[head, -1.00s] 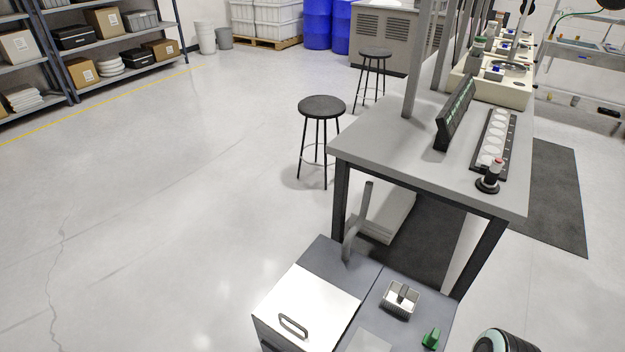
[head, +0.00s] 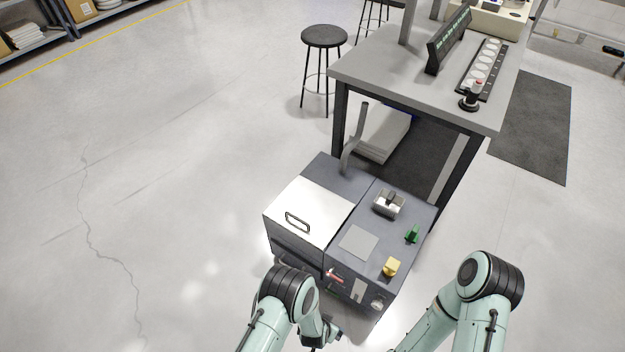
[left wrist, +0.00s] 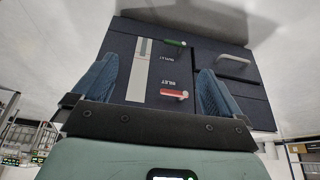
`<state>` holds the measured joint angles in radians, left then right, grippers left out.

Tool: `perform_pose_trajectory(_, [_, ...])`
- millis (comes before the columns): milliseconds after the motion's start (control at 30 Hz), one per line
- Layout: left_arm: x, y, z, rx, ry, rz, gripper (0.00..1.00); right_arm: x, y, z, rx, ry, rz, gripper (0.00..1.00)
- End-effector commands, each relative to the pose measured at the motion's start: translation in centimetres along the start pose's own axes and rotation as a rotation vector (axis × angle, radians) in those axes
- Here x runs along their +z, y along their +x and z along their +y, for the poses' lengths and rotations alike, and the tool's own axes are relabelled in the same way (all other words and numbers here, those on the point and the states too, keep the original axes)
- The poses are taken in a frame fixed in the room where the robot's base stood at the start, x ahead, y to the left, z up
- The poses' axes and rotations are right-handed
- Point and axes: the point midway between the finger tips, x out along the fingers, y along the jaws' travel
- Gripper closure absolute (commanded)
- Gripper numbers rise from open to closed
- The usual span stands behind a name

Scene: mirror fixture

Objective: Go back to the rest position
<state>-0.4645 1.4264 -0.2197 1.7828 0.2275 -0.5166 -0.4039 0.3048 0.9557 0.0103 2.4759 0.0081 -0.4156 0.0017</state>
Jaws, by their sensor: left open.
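My left gripper (left wrist: 157,72) shows in the left wrist view with its two blue fingers wide apart and nothing between them. Beyond the fingers is the dark front panel of the machine, with a red handle (left wrist: 174,94), a green handle (left wrist: 174,43) and a pale vertical strip (left wrist: 141,70). In the head view my left arm is bent in front of the grey machine (head: 325,172); I cannot make out its fingers there. My right arm is bent at the lower right, and its gripper is outside the frame.
The machine has a white lid (head: 310,212) with a handle, a green knob (head: 412,234) and a yellow knob (head: 392,267). A workbench (head: 385,75) stands behind it, with a stool (head: 325,37) to its left. The floor on the left is clear.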

Motion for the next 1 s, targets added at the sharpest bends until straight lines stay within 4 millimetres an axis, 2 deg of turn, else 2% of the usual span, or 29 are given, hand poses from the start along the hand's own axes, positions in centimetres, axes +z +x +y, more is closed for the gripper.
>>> perform_pose_trajectory(33, [1.5,0.3,-2.0,-0.007,-0.078,-0.021,0.0,-0.8,1.1,0.4,0.001,0.003,0.02,0.57])
perform_pose_trajectory(400, [9.7,-2.3,-9.7,0.003,-0.571,-0.106,0.0,-6.6,4.9,1.7,0.0,0.012,0.171,0.57])
perform_pose_trajectory(600, [13.8,-4.3,-12.5,-0.001,-0.807,-0.124,0.0,-9.7,6.7,2.4,0.001,0.016,0.251,0.57])
perform_pose_trajectory(800, [17.2,-6.4,-14.3,-0.013,-0.999,-0.13,0.0,-12.6,8.2,3.0,0.003,0.02,0.32,0.57])
perform_pose_trajectory(833, [16.5,-7.7,-13.6,-0.001,-0.983,-0.139,0.0,-11.6,6.7,2.5,0.001,0.018,0.304,0.57])
perform_pose_trajectory(900, [16.1,-9.4,-13.0,0.01,-0.976,-0.155,0.0,-10.4,5.2,2.0,0.0,0.016,0.283,0.57])
perform_pose_trajectory(1000, [15.9,-11.5,-12.1,0.027,-0.973,-0.184,0.0,-9.0,3.5,1.4,-0.001,0.013,0.252,0.57])
